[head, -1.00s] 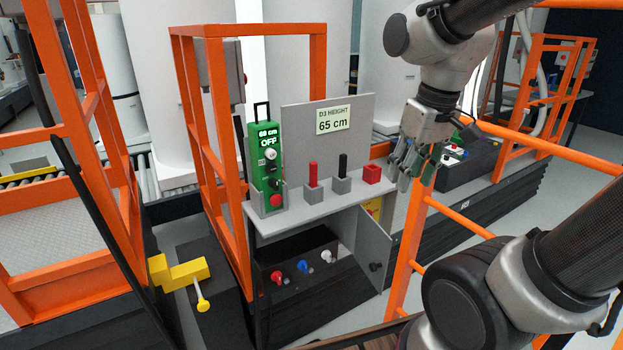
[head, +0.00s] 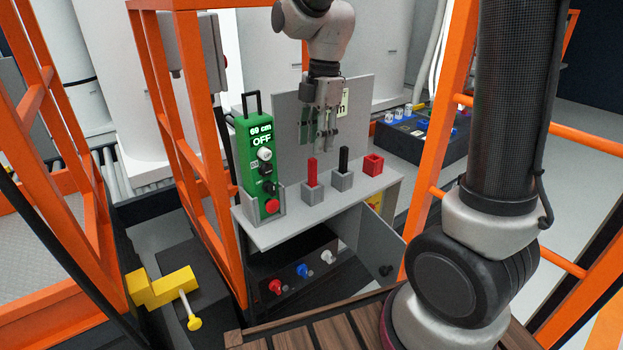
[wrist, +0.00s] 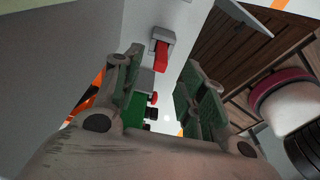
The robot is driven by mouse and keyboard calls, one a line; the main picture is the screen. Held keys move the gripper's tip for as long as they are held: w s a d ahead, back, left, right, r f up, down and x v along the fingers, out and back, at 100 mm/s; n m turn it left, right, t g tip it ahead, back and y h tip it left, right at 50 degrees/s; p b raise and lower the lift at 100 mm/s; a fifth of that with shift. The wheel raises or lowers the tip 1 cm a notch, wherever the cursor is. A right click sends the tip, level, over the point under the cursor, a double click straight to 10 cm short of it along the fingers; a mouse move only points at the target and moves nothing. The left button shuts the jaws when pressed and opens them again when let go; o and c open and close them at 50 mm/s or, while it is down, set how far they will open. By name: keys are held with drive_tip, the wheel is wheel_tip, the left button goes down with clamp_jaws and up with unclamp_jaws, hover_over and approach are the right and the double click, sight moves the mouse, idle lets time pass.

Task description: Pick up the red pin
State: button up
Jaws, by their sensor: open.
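The red pin (head: 312,170) stands upright in a grey block (head: 313,191) on the grey shelf. My gripper (head: 319,147) points down with its fingers apart, empty. In the head view it appears just above and slightly right of the red pin, in front of the grey panel; the exact depth is unclear. In the wrist view the red pin (wrist: 161,56) shows in its grey block beyond the fingertips, roughly between the two fingers, and not touched.
A black pin (head: 343,160) in a grey block stands right of the red pin, then a red open box (head: 373,164). A green control box (head: 262,165) stands close on the left. The grey panel (head: 290,122) rises behind. Orange rails (head: 440,150) flank the shelf.

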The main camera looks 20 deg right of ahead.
sight(313, 159)
drive_tip(key=f, duration=0.4)
drive_tip(key=a+f, duration=0.1)
drive_tip(key=f, duration=0.1)
drive_tip(key=shift+s+f, duration=0.25)
drive_tip(key=shift+f, duration=0.15)
drive_tip(key=shift+c, duration=0.5)
clamp_jaws()
